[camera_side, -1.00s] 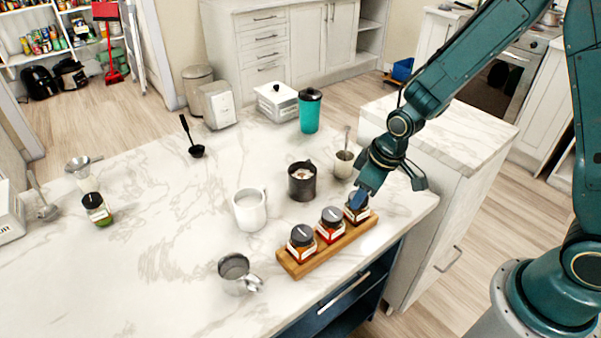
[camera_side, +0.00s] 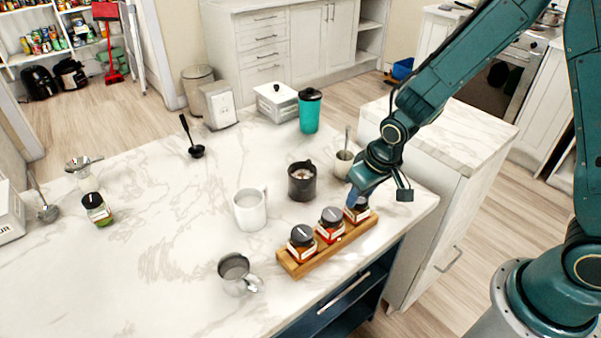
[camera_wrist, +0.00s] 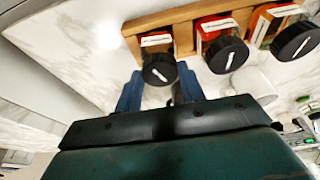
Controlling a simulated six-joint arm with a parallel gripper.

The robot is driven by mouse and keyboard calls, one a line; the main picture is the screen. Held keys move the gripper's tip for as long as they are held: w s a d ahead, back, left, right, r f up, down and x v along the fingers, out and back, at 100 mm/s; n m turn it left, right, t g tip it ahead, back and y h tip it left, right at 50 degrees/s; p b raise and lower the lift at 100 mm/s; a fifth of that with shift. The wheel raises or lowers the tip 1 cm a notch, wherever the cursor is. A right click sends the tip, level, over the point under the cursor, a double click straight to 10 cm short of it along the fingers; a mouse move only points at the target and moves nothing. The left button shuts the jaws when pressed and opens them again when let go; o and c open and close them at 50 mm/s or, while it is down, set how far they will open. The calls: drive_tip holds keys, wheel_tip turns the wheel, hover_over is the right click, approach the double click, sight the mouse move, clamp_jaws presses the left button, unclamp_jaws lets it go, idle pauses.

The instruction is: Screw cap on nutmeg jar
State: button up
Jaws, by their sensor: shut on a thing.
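A wooden rack (camera_side: 290,266) near the counter's right front edge holds three square glass jars with black caps. My gripper (camera_side: 354,196) points down at the jar (camera_side: 360,214) at the rack's right end. In the wrist view, my blue fingers (camera_wrist: 160,90) stand either side of that jar's black cap (camera_wrist: 160,69), shut on it. The cap sits on the jar's mouth, and the jar stands in the rack. Its label is too small to read, so I cannot tell by name that it is nutmeg. Whether the cap is tight cannot be seen.
The middle jar (camera_side: 330,227) and left jar (camera_side: 301,245) stand close beside it in the rack. A white mug (camera_side: 250,212), a dark mug (camera_side: 301,184), a cup with a spoon (camera_side: 343,163) and a metal pitcher (camera_side: 236,275) are nearby.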

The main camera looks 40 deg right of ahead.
drive_tip(key=o, duration=1.1)
drive_tip(key=shift+c, duration=0.2)
drive_tip(key=shift+r, duration=0.15)
drive_tip(key=v, duration=1.3)
drive_tip(key=shift+r, duration=0.3)
drive_tip(key=shift+s, duration=0.1)
